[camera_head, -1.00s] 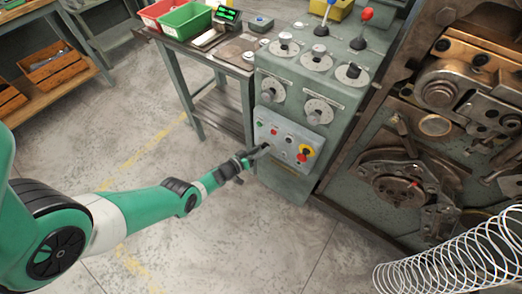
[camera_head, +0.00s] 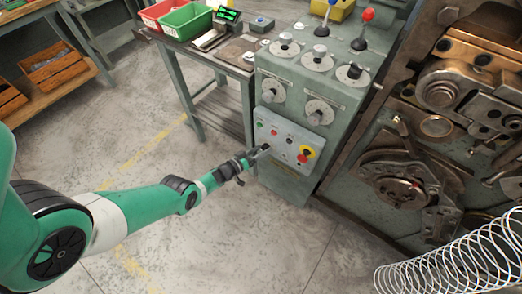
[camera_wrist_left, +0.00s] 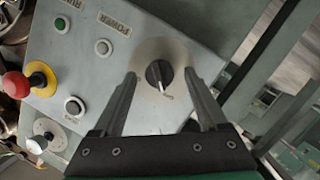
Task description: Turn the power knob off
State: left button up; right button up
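The power knob (camera_wrist_left: 159,74) is a black rotary knob with a light pointer on a pale round plate, below the POWER label in the left wrist view. My left gripper (camera_wrist_left: 158,80) is open, with one finger on each side of the knob; I cannot tell whether either touches it. In the head view, my left gripper (camera_head: 258,153) is at the lower left of the grey control panel (camera_head: 289,136) and hides the knob. My right gripper is not in view.
A red emergency button on a yellow base (camera_head: 305,154) and small push buttons sit on the same panel. Larger dials (camera_head: 319,111) are above. The coiler machine (camera_head: 410,180) stands at right, with a wire spring (camera_head: 450,262) in front. Open floor lies left.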

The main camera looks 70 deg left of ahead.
pick_arm(q)
jog(key=shift+s+r, duration=0.1)
jog(key=shift+s, duration=0.05)
jog(key=p+v, duration=0.7)
jog(key=v, duration=0.4)
jog(key=shift+s+d, duration=0.1)
jog(key=shift+s, duration=0.05)
